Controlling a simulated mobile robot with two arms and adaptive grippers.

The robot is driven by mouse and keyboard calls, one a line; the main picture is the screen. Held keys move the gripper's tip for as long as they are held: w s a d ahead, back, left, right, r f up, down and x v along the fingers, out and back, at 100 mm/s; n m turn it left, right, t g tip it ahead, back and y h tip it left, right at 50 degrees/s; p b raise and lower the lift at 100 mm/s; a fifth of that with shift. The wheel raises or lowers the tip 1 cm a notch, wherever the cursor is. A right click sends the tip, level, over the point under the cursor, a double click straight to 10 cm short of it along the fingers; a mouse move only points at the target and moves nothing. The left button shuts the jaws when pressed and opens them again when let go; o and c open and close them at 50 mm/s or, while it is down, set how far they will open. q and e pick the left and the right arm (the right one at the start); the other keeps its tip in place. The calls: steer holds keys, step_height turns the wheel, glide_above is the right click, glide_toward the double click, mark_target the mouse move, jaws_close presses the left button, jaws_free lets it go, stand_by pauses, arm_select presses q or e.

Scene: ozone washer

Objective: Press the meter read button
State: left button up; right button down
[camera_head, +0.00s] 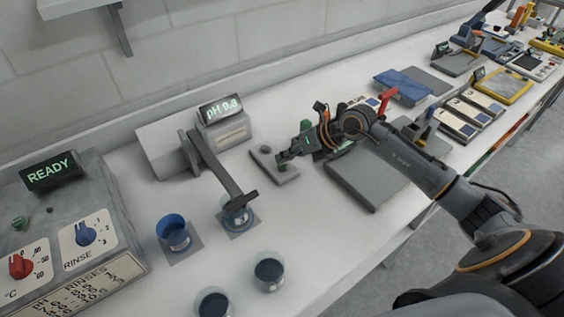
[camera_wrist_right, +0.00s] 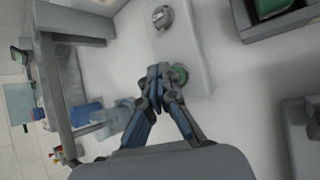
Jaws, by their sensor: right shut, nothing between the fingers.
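The pH meter (camera_head: 236,131) stands at the back of the bench with a lit green pH display. To its right lies a small grey plate (camera_head: 262,166) with a grey knob (camera_head: 265,149) and a green button. In the right wrist view the green button (camera_wrist_right: 180,74) shows partly beside and behind the fingertips. My right gripper (camera_head: 283,157) is shut and empty, with its tips (camera_wrist_right: 158,72) right at the button; I cannot tell whether they touch it. My left gripper is not in view.
The meter's probe arm (camera_head: 215,165) reaches over a beaker just left of my gripper. Several blue beakers (camera_head: 173,233) stand at the front left, near the washer panel (camera_head: 100,262). A flat grey slab (camera_head: 367,180) lies below my right arm.

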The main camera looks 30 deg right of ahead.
mark_target(285, 165)
steer(key=shift+r, duration=0.35)
steer(key=shift+r+p, duration=1.85)
steer(key=shift+r, duration=0.7)
steer(key=shift+f, duration=0.1)
